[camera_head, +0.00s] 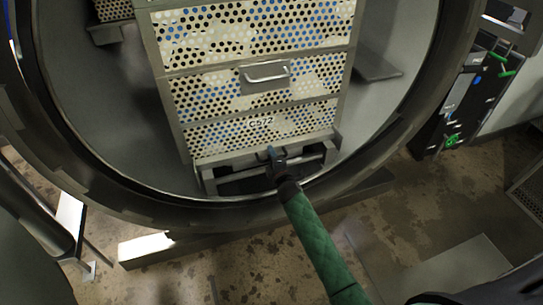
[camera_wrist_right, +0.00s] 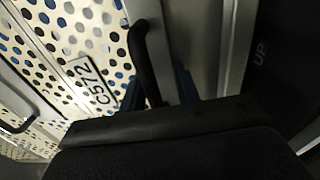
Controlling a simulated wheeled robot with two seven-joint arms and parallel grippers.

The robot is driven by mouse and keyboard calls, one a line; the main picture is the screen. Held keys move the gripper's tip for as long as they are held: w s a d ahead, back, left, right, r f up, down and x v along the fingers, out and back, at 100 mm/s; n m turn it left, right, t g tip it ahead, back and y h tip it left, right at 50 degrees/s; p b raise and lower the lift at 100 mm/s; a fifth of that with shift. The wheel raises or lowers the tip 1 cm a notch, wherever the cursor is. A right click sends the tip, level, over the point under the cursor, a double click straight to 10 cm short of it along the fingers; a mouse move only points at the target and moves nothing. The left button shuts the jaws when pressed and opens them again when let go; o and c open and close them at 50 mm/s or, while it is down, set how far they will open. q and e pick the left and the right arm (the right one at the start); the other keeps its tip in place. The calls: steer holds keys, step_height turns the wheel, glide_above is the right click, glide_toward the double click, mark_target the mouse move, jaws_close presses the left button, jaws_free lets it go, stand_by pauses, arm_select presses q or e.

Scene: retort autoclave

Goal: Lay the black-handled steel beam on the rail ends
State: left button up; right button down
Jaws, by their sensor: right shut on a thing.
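My right gripper (camera_head: 274,158) reaches in from the bottom on its green-sleeved arm, at the front foot of the perforated basket stack. It is shut on the black handle (camera_wrist_right: 143,65), which rises as a curved bar in the right wrist view. Grey steel, apparently the beam (camera_wrist_right: 192,40), shows beside the handle. In the head view the beam seems to be the grey bar (camera_head: 235,176) running crosswise below the stack. A rail end (camera_head: 209,186) seems to show at its left. The gripper hides the bar's middle, and I cannot tell whether it touches the rails. My left gripper is out of view.
The basket stack (camera_head: 257,116), labelled C572, stands inside the round vessel, whose dark rim (camera_head: 150,211) curves below the gripper. A dark panel with green handles (camera_head: 470,100) is at the right. Stained floor (camera_head: 230,270) is open in front.

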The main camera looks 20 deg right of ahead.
steer(key=c, duration=1)
jaws_free()
steer(key=shift+r, duration=0.15)
steer(key=shift+o, duration=0.3)
steer(key=shift+f, duration=0.25)
steer(key=s, duration=0.7)
steer(key=shift+s+r, duration=0.15)
steer(key=shift+s, duration=0.25)
steer(key=shift+d, duration=0.1)
